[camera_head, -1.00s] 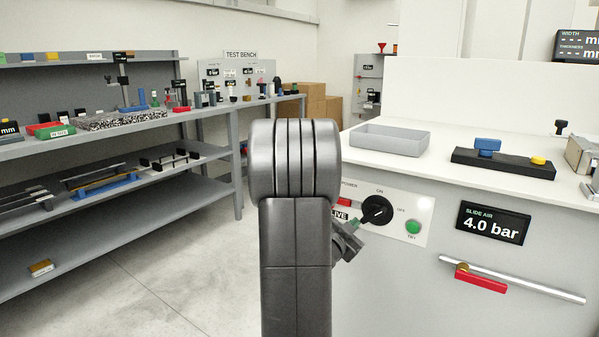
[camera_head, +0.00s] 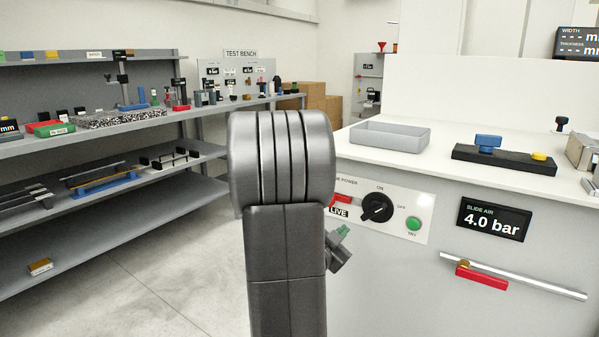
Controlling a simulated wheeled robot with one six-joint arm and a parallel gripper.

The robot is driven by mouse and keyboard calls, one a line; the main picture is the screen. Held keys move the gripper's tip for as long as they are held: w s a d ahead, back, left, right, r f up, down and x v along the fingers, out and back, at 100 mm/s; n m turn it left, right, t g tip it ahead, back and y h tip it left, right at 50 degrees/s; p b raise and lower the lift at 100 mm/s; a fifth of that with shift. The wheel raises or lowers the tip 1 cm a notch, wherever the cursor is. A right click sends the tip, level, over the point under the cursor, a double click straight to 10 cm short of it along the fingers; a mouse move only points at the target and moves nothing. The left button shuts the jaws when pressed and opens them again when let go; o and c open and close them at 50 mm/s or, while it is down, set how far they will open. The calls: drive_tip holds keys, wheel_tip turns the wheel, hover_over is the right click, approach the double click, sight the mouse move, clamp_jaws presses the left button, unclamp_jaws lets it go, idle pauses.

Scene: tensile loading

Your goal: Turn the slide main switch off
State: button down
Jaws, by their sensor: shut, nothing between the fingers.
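The slide main switch is a round black knob (camera_head: 377,208) on the white panel of the cabinet front. ON is printed above it and OFF to its right. Its small white mark seems to lean to the right, but I cannot tell exactly which label it points at. A red piece with a LIVE sign (camera_head: 339,212) shows left of the knob. A green TRY button (camera_head: 413,223) sits at its lower right.
The bench top (camera_head: 500,178) holds a grey tray (camera_head: 390,137) and a black block (camera_head: 505,160) with blue and yellow knobs. Right of the panel are a SLIDE AIR display (camera_head: 493,220) reading 4.0 bar and a pipe with a red lever (camera_head: 482,277). Shelves stand left; the floor between is clear.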

sight(374, 211)
drive_tip(key=w+d+r+m, duration=0.1)
drive_tip(key=w+d+m, duration=0.2)
drive_tip(key=m, duration=0.9)
drive_tip(key=shift+w+d+p, duration=0.15)
drive_tip(key=shift+w+p, duration=0.15)
drive_tip(key=shift+w, duration=0.75)
drive_tip(key=shift+s+d+r, duration=0.2)
drive_tip(key=shift+d+r, duration=0.05)
idle(0.5)
drive_tip(key=shift+r, duration=0.25)
drive_tip(key=shift+r+b, duration=0.4)
drive_tip(key=shift+r, duration=1.15)
